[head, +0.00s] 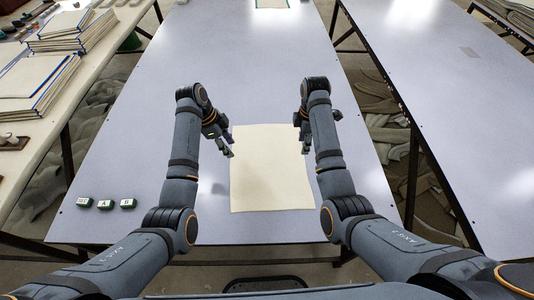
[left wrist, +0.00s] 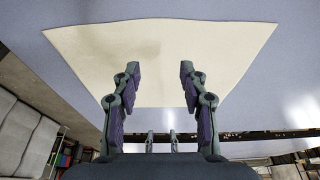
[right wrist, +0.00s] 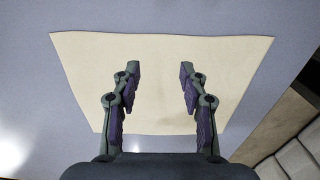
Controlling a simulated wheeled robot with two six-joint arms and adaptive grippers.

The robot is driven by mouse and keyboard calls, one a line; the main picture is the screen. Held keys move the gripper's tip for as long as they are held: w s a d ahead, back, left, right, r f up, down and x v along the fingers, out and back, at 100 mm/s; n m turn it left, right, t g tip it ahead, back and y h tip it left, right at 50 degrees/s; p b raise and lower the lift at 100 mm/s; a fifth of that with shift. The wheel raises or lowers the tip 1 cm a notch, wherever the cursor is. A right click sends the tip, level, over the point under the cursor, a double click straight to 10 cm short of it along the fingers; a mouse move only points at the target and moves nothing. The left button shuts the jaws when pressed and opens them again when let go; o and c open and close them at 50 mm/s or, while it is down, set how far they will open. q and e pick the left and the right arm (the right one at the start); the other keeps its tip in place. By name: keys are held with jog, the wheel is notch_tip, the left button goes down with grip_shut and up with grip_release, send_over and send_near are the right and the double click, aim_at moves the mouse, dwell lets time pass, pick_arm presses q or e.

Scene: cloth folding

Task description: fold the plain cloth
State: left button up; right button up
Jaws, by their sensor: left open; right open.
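A plain cream cloth (head: 270,175) lies flat and spread out on the table in the head view, between my two arms. It also shows in the left wrist view (left wrist: 160,55) and in the right wrist view (right wrist: 155,80), with its surface beyond the fingers. My left gripper (head: 229,150) is open and empty near the cloth's upper left corner. My right gripper (head: 305,146) is open and empty near the cloth's upper right edge. Neither gripper holds the cloth. Whether the fingertips touch it cannot be told.
The pale table (head: 240,70) is clear around the cloth. Several small green blocks (head: 104,204) stand at its left front. A green-edged piece (head: 271,3) lies at the far end. Side tables flank it; the left one carries stacked boards (head: 35,85).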

aim_at(235, 164)
pick_arm(q)
notch_tip(235, 164, down, 7)
jog(key=shift+s+f, duration=0.1)
jog(key=shift+s, duration=0.05)
pick_arm(e)
notch_tip(235, 164, down, 7)
jog(key=shift+s+f, duration=0.1)
jog(key=shift+s, duration=0.05)
pick_arm(q)
jog(key=shift+s+f, duration=0.1)
jog(key=shift+f, duration=0.2)
pick_arm(e)
jog(key=shift+s+f, duration=0.1)
jog(key=shift+f, duration=0.2)
pick_arm(q)
jog(key=shift+f, duration=0.1)
pick_arm(e)
jog(key=shift+f, duration=0.1)
